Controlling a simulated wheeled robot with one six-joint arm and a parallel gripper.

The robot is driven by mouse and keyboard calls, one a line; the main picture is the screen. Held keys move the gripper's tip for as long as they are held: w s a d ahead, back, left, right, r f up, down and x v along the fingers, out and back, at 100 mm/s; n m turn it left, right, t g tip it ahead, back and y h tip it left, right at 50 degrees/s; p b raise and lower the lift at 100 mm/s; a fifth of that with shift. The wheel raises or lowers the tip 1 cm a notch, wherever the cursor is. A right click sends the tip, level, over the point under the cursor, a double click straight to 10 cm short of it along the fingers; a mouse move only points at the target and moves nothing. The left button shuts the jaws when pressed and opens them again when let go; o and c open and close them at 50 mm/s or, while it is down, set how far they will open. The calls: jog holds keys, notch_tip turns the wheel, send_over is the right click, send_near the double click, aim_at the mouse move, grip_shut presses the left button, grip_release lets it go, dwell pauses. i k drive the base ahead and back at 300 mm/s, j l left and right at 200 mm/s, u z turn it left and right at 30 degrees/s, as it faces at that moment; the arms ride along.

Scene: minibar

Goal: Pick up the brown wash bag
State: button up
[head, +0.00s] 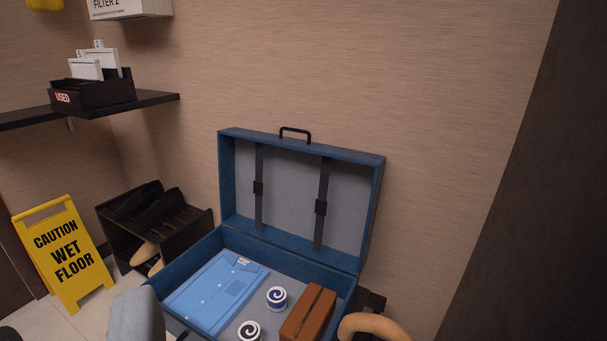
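The brown wash bag (301,318) is a reddish-brown block with a dark line along its top. It sits in the front right of the open blue suitcase (370,215), close to the right wall, and its lower end is cut off by the picture's bottom edge. A folded blue shirt (207,290) lies to its left. Two round items with spiral tops, one blue and white (276,297) and one black and white (249,331), sit between them. I cannot make out my gripper in this view.
A grey rounded shape (139,316) and a tan curved piece (372,325) rise at the bottom edge, either side of the suitcase. The upright lid stands before the wall. A yellow wet-floor sign (66,255), dark shoe rack (180,228) and wall shelf (150,99) are left.

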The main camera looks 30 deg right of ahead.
aim_at(310, 317)
jog(key=z, duration=0.7)
